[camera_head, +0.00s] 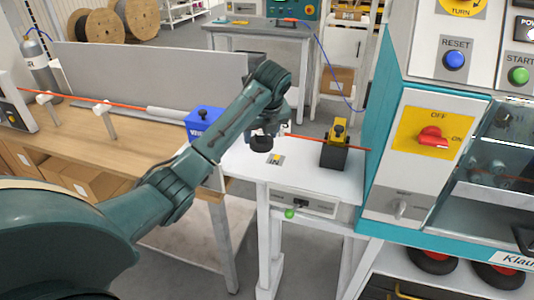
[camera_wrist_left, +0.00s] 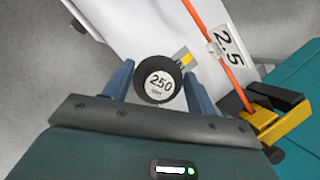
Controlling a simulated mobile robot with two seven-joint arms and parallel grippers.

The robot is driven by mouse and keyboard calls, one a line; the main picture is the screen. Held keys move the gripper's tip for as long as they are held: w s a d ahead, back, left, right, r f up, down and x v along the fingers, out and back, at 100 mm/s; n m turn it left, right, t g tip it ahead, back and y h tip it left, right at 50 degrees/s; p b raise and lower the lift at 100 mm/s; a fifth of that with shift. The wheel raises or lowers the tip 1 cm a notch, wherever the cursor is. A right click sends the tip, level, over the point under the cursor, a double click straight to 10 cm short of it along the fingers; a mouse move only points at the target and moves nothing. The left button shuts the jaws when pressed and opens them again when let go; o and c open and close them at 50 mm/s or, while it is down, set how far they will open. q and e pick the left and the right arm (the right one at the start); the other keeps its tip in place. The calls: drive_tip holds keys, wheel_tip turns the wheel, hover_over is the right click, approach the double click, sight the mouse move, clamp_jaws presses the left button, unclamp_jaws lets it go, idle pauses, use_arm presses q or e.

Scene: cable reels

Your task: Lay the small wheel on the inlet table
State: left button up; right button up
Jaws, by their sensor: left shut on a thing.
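The small wheel (camera_wrist_left: 158,84) is a black disc with a white label reading 250. In the left wrist view it sits between the two blue fingers of my left gripper (camera_wrist_left: 158,75), which is shut on it. In the head view the wheel (camera_head: 262,144) shows as a dark disc under my left gripper (camera_head: 268,130), over the white inlet table (camera_head: 335,185). I cannot tell whether it touches the tabletop. The IN marker (camera_head: 276,159) with a yellow patch lies just beside it; the wheel partly covers this marker in the wrist view. My right gripper is not in view.
An orange cable (camera_head: 310,138) runs across the table's back through a black and yellow clamp block (camera_head: 333,152). A blue device (camera_head: 203,119) stands to the left. A teal machine cabinet (camera_head: 385,110) borders the table on the right. The table's front part is clear.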

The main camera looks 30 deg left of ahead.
use_arm(q)
wheel_tip(320, 180, down, 8)
drive_tip(key=shift+s+f+p, duration=0.1)
drive_tip(key=shift+f+p, duration=0.05)
drive_tip(key=shift+p, duration=0.15)
drive_tip(key=o, duration=1)
drive_tip(key=shift+f, duration=0.1)
